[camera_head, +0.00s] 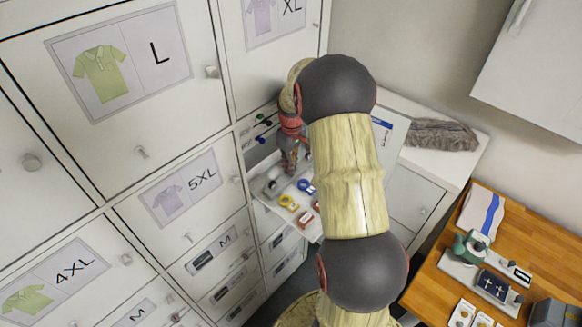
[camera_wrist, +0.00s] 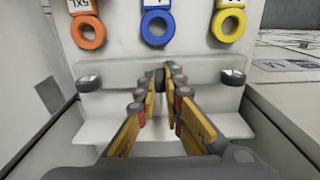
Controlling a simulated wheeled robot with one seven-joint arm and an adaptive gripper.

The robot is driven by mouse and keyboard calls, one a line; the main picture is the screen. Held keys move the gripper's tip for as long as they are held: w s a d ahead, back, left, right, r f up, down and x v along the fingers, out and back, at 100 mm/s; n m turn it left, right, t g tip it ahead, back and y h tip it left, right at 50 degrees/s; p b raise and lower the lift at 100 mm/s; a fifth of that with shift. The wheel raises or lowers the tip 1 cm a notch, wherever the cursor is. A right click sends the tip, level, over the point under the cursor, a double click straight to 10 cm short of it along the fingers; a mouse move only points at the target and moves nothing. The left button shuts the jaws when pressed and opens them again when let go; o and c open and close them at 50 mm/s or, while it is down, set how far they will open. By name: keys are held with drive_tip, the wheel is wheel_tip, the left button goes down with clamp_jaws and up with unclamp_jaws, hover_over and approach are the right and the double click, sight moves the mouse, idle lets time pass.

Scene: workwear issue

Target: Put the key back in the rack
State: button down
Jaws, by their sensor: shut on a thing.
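Ring-shaped key fobs with size labels lie on a white surface: an orange one (camera_wrist: 88,31), a blue one (camera_wrist: 156,27) and a yellow one (camera_wrist: 229,25) in the wrist view. A yellow one (camera_head: 289,202) and a blue one (camera_head: 305,186) also show in the head view. My gripper (camera_wrist: 168,72) is nearly closed at the middle of a pale bar (camera_wrist: 118,74), just below the blue ring. What it grips is hidden between the fingertips. In the head view my gripper (camera_head: 291,160) reaches down over the white surface. I cannot tell which part is the rack.
Small coloured items (camera_head: 263,120) show in a cabinet opening. White labelled lockers (camera_head: 110,140) stand at left. A wooden table (camera_head: 545,240) with tools stands at right.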

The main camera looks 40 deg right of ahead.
drive_tip(key=c, duration=1.8)
unclamp_jaws()
drive_tip(key=shift+c, duration=0.2)
wheel_tip(320, 180, up, 7)
drive_tip(key=shift+r, duration=0.2)
